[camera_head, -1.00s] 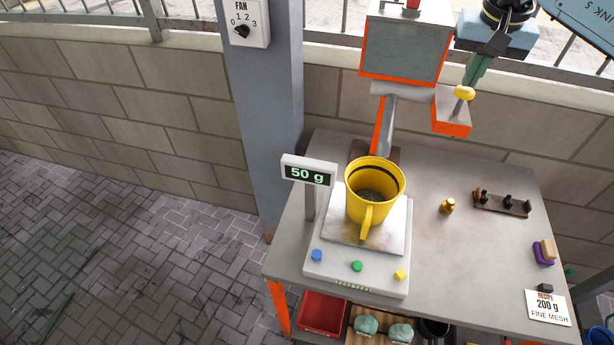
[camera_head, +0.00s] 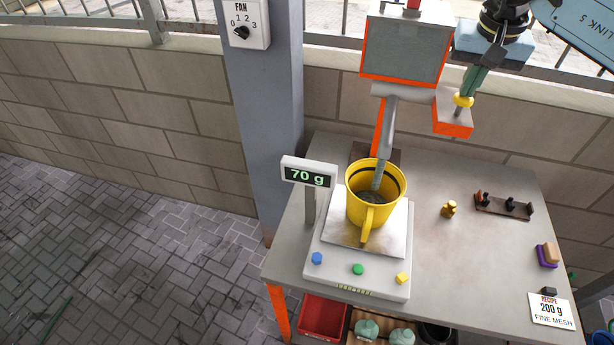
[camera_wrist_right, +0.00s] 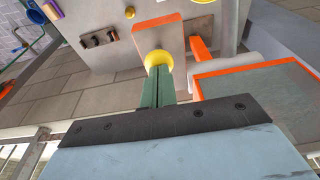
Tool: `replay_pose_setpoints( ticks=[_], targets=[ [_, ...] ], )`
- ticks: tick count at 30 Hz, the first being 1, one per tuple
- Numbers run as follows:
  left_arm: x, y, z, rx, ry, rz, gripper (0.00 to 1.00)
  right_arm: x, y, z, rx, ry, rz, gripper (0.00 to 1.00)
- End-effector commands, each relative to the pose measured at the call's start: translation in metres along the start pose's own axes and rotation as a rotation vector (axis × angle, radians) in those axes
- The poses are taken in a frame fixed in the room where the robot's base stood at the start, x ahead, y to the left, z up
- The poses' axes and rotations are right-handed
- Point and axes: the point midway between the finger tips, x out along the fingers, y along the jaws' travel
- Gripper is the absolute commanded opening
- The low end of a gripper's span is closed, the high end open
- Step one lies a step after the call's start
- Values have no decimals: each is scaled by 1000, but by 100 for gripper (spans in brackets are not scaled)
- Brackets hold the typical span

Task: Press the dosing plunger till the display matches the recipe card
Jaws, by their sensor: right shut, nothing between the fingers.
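The dosing plunger has a yellow knob (camera_head: 463,100) on a grey and orange block (camera_head: 453,124) at the side of the dispenser. My right gripper (camera_head: 467,92) is shut and empty, its green fingertips on the knob from above; the right wrist view shows the fingertips (camera_wrist_right: 158,72) against the yellow knob (camera_wrist_right: 158,61). A grey stream (camera_head: 385,148) falls from the dispenser spout into the yellow cup (camera_head: 362,208) on the scale (camera_head: 340,266). The display (camera_head: 308,174) reads 70 g. The recipe card (camera_head: 551,310) reads 200 g, fine mesh. My left gripper is out of view.
A brass weight (camera_head: 448,209), a rack with black pegs (camera_head: 503,206) and a purple and tan block (camera_head: 547,255) stand on the table's right. The dispenser hopper (camera_head: 405,50) stands left of my right gripper. A fan dial (camera_head: 242,32) is on the post.

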Motion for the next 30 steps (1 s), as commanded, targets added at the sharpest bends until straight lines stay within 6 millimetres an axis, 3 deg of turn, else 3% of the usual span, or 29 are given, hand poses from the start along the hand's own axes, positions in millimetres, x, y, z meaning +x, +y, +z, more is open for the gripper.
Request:
replay_pose_setpoints(
  ticks=[21,30],
  targets=[
    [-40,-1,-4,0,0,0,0,-51,0,-10,0,0,0,0],
    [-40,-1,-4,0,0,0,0,-51,0,-10,0,0,0,0]
  ],
)
